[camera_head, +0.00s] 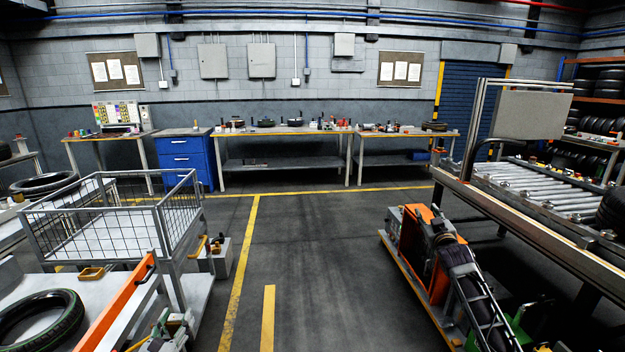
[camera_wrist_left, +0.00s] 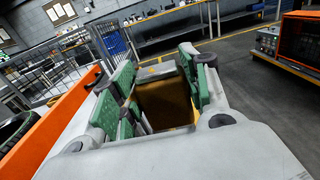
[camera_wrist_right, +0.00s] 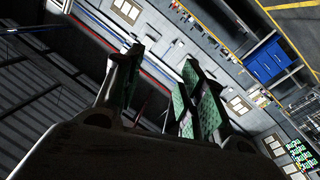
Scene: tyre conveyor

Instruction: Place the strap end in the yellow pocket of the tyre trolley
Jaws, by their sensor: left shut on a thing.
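My left gripper (camera_head: 172,330) is at the bottom of the head view, just right of the trolley's orange bar (camera_head: 118,302). In the left wrist view its green-padded fingers are shut on a yellow-brown piece, the strap end (camera_wrist_left: 165,103), partly hidden by the fingers. A small yellow open frame, seemingly the yellow pocket (camera_head: 92,273), is on the trolley (camera_head: 190,292) left of the orange bar. The held strap end is apart from it, nearer to me. My right gripper (camera_wrist_right: 160,80) is open and empty, tilted, with the wall and floor beyond it.
A wire basket (camera_head: 115,220) stands behind the orange bar, and a tyre (camera_head: 42,318) lies at the lower left. A grey box (camera_head: 217,258) is beside the basket. An orange machine (camera_head: 425,255) and roller conveyor (camera_head: 545,190) stand at right. The middle floor is clear.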

